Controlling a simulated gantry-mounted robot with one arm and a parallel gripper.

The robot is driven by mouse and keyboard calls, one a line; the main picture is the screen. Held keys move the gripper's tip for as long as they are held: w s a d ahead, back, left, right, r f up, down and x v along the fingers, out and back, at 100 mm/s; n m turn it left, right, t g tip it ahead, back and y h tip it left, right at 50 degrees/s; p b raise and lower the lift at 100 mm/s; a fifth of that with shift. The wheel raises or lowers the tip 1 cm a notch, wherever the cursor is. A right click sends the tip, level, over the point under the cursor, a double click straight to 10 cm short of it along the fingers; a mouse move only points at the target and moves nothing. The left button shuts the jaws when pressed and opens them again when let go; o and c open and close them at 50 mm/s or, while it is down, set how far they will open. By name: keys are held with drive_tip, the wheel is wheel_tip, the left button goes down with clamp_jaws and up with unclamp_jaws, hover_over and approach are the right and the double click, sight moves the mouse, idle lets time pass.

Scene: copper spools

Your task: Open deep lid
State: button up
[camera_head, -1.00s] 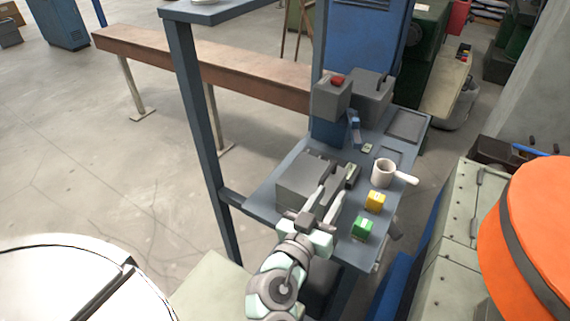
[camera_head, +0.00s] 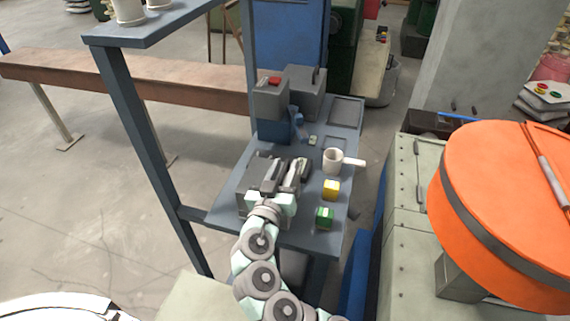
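A grey box with a flat top (camera_head: 255,171), perhaps the deep lid, sits on the left part of the blue-grey worktable (camera_head: 228,205). My gripper (camera_head: 285,169) reaches over it from the front, its two grey fingers spread and pointing away from me. The left finger overlaps the box top. The right finger is by its right side, near a small dark grey piece. I see nothing held between the fingers, but I cannot tell whether they touch the box. My gripper hides much of the box's front and right side.
A grey box with a red button (camera_head: 272,86) is behind. A blue post (camera_head: 150,140) rises at left. An orange drum (camera_head: 500,200) is far right.

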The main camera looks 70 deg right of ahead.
drive_tip(key=shift+d, duration=0.2)
drive_tip(key=shift+c, duration=0.4)
clamp_jaws()
idle(1.0)
